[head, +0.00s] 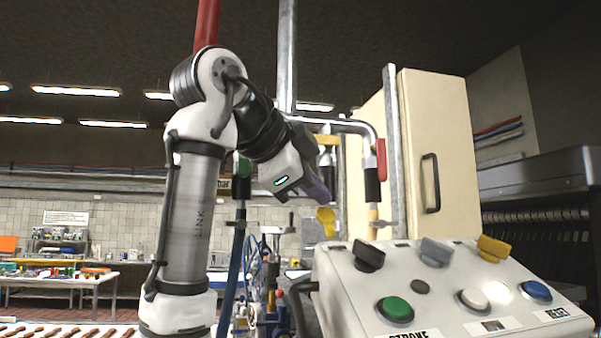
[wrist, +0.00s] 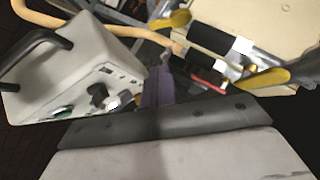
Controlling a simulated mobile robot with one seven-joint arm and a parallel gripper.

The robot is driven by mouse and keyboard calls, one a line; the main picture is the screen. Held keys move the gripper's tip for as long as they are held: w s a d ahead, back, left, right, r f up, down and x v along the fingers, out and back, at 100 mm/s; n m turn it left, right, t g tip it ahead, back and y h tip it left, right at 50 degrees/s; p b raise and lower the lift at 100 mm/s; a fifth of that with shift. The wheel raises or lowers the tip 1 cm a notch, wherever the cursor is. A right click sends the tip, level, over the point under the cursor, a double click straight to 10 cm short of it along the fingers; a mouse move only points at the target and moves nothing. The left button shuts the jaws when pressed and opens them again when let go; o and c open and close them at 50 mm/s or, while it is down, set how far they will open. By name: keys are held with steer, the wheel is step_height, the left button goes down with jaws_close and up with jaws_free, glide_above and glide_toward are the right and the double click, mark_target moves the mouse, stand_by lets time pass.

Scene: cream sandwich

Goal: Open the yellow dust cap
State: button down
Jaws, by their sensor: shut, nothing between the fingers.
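A yellow paddle-shaped part (head: 326,220), which looks like the dust cap, is below and close to my gripper in the head view. In the wrist view, two yellow paddle-shaped parts show, one at the top (wrist: 170,21) and one at the right (wrist: 264,80). I cannot tell which matches the one in the head view. My gripper (head: 322,194) has purple fingers, points down to the right and is shut and empty. Its fingers also show in the wrist view (wrist: 156,88), left of the right yellow part and apart from it.
A control box (head: 450,285) with knobs and buttons stands at the front right. Metal pipes (head: 287,55) with black-sleeved ends hang behind my gripper. A cream cabinet (head: 438,150) stands behind. A tan hose (wrist: 90,18) crosses the wrist view's top left.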

mark_target(326, 221)
steer(key=x, duration=0.4)
steer(key=shift+w+r+p, duration=0.1)
steer(key=shift+p, duration=0.25)
steer(key=shift+w+a+f+p, duration=0.25)
steer(key=shift+w+f+p, duration=0.25)
steer(key=shift+w+f, duration=0.7)
steer(key=shift+w+a+f, duration=0.1)
steer(key=shift+w+f, duration=0.15)
steer(key=shift+w, duration=0.15)
